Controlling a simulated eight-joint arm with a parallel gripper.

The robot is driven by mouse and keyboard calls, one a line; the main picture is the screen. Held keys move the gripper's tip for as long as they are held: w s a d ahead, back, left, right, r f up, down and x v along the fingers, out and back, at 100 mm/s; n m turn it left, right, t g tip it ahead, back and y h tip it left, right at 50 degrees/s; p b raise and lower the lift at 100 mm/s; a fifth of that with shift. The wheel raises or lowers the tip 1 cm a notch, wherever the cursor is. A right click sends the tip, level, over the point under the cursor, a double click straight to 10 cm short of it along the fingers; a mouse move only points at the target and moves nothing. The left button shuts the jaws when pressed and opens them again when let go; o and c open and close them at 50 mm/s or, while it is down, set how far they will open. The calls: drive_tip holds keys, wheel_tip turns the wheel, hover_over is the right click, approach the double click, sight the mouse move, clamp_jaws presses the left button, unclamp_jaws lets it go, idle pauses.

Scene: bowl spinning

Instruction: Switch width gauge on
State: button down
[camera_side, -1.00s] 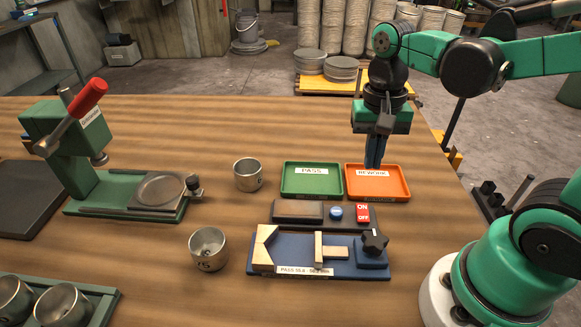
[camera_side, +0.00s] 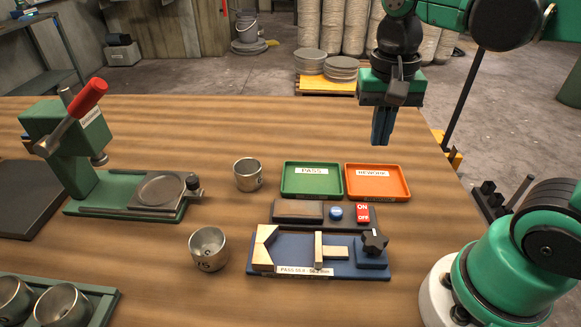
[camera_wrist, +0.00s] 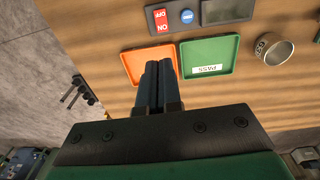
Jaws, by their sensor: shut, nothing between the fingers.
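The width gauge (camera_side: 290,252) is a blue base with tan jaws and a black knob (camera_side: 374,241) at the front right of the table. Behind it, a dark panel (camera_side: 350,222) carries a blue button (camera_side: 336,213), a dark display and a red ON/OFF switch (camera_side: 362,212). The switch also shows in the wrist view (camera_wrist: 162,20). The display looks dark. My gripper (camera_side: 380,142) is shut and empty, in the air above and behind the orange tray, apart from the panel. In the wrist view its fingers (camera_wrist: 158,70) point toward the trays.
The green PASS tray (camera_side: 312,195) and orange REWORK tray (camera_side: 378,196) lie just behind the panel. Metal cups (camera_side: 248,175) (camera_side: 208,263) stand to the left. A green press with a red handle (camera_side: 88,97) stands at the left. More cups sit in a rack (camera_side: 95,306) at front left.

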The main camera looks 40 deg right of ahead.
sight(361, 207)
drive_tip(key=shift+s+a+t+h, duration=0.6)
drive_tip(key=shift+s+a+t, duration=0.2)
drive_tip(key=shift+s+a, duration=0.2)
drive_tip(key=shift+f, duration=0.1)
drive_tip(key=shift+w+d+f, duration=0.3)
drive_tip(key=shift+d+f, duration=0.05)
drive_tip(key=shift+f, duration=1.9)
drive_tip(key=shift+w+d+f, duration=0.3)
drive_tip(key=shift+f, duration=2)
drive_tip(key=shift+w+d+f, duration=0.3)
drive_tip(key=shift+d+f, duration=0.05)
drive_tip(key=shift+f, duration=1.9)
drive_tip(key=shift+w+d+f+g+y, duration=0.15)
drive_tip(key=shift+w+f+g+y, duration=0.1)
drive_tip(key=shift+g+y, duration=0.25)
drive_tip(key=shift+w+d+f+g+y, duration=0.15)
drive_tip(key=shift+f+g+y, duration=0.1)
drive_tip(key=shift+g+y, duration=0.25)
drive_tip(key=shift+s, duration=0.1)
drive_tip(key=shift+a, duration=0.15)
